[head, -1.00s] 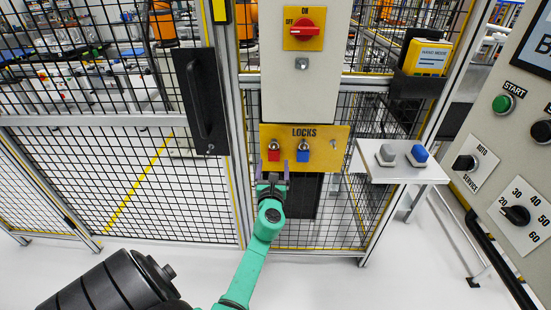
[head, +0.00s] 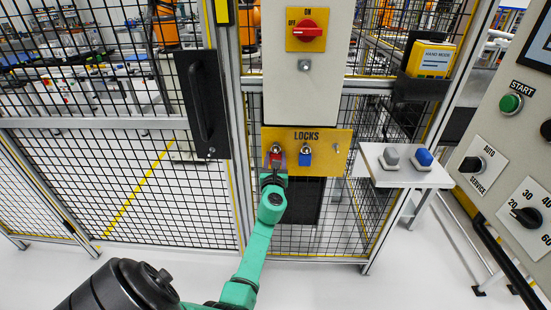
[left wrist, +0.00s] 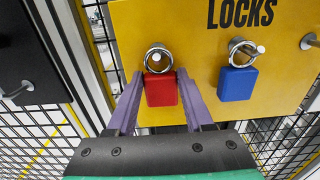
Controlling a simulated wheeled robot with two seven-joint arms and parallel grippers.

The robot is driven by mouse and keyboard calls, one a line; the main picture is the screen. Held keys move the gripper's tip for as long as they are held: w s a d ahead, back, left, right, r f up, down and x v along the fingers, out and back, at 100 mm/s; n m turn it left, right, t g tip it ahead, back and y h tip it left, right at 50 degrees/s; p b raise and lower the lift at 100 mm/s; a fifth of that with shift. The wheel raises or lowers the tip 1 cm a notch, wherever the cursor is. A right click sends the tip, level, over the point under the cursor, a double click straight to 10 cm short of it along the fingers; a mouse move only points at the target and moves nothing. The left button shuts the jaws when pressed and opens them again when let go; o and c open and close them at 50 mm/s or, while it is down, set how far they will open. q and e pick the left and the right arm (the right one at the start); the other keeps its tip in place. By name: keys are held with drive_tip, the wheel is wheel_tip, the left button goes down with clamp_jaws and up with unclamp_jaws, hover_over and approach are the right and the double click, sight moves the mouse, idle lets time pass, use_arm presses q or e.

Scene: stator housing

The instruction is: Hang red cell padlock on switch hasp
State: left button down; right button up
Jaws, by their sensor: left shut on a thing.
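The red padlock (left wrist: 161,89) hangs by its shackle on a peg of the yellow LOCKS board (head: 326,138), at the left end of the row. My left gripper (head: 274,163) is at the board with its purple fingers on both sides of the red padlock body; in the left wrist view the fingers (left wrist: 158,92) are shut on it. In the head view the padlock is partly hidden by the gripper. The switch hasp (head: 304,65) seems to be the small grey fitting under the red rotary switch (head: 307,29), which points toward OFF. My right gripper is not in view.
A blue padlock (left wrist: 237,83) hangs on the peg to the right, close to the gripper. An empty peg (left wrist: 311,41) is further right. A white shelf (head: 437,180) with a grey and a blue block stands right of the board. A black door handle (head: 203,103) is to the left.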

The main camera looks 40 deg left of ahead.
use_arm(q)
drive_tip(key=shift+s+d+r+p, duration=0.1)
drive_tip(key=shift+s+r+p, duration=0.05)
drive_tip(key=shift+r+p, duration=0.45)
drive_tip(key=shift+p+v, duration=0.5)
drive_tip(key=shift+v, duration=1.05)
